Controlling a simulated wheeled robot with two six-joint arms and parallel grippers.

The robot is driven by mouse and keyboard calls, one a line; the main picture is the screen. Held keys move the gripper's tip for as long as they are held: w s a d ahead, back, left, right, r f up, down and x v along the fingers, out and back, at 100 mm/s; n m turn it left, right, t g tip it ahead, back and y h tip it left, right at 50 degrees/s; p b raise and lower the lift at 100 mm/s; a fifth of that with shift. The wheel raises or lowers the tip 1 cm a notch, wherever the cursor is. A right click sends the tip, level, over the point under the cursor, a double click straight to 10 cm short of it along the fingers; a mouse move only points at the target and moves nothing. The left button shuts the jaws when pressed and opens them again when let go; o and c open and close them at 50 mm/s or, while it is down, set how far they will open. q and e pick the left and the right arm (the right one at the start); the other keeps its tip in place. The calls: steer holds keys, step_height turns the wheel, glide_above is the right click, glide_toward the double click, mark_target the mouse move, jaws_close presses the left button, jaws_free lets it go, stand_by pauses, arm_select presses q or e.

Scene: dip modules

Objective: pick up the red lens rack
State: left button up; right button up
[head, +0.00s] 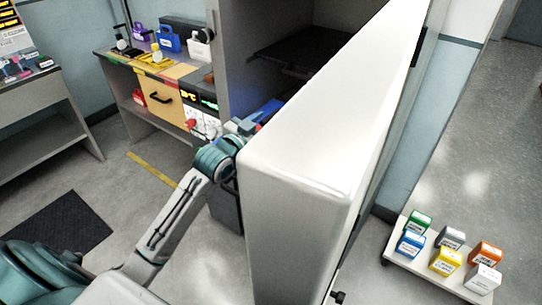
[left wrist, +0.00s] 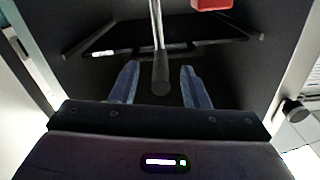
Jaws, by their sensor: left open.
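In the left wrist view a red block-like thing (left wrist: 212,4) is cut off by the top edge, inside a dark chamber; it may be the red lens rack, but I cannot tell. My left gripper (left wrist: 160,66) is open, its two blue fingers apart, and the red thing lies beyond them, up and to the right. A grey rod with a dark rounded end (left wrist: 160,75) shows between the fingers; I cannot tell whether it touches them. In the head view the left gripper (head: 262,115) is at the cabinet opening, partly hidden by the door. My right gripper is out of view.
The large white cabinet door (head: 320,120) stands open close beside my left arm. A dark shelf (head: 300,55) is inside the cabinet. A workbench (head: 160,95) stands at left. A low white cart (head: 430,265) with several coloured boxes is at lower right.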

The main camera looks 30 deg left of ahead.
arm_select(q)
steer(key=w, duration=0.4)
steer(key=shift+d+p, duration=0.3)
steer(key=shift+p, duration=0.1)
steer(key=shift+s+r, duration=0.1)
steer(key=shift+s, duration=0.05)
steer(key=shift+c, duration=1.4)
jaws_close()
steer(key=shift+r, duration=0.15)
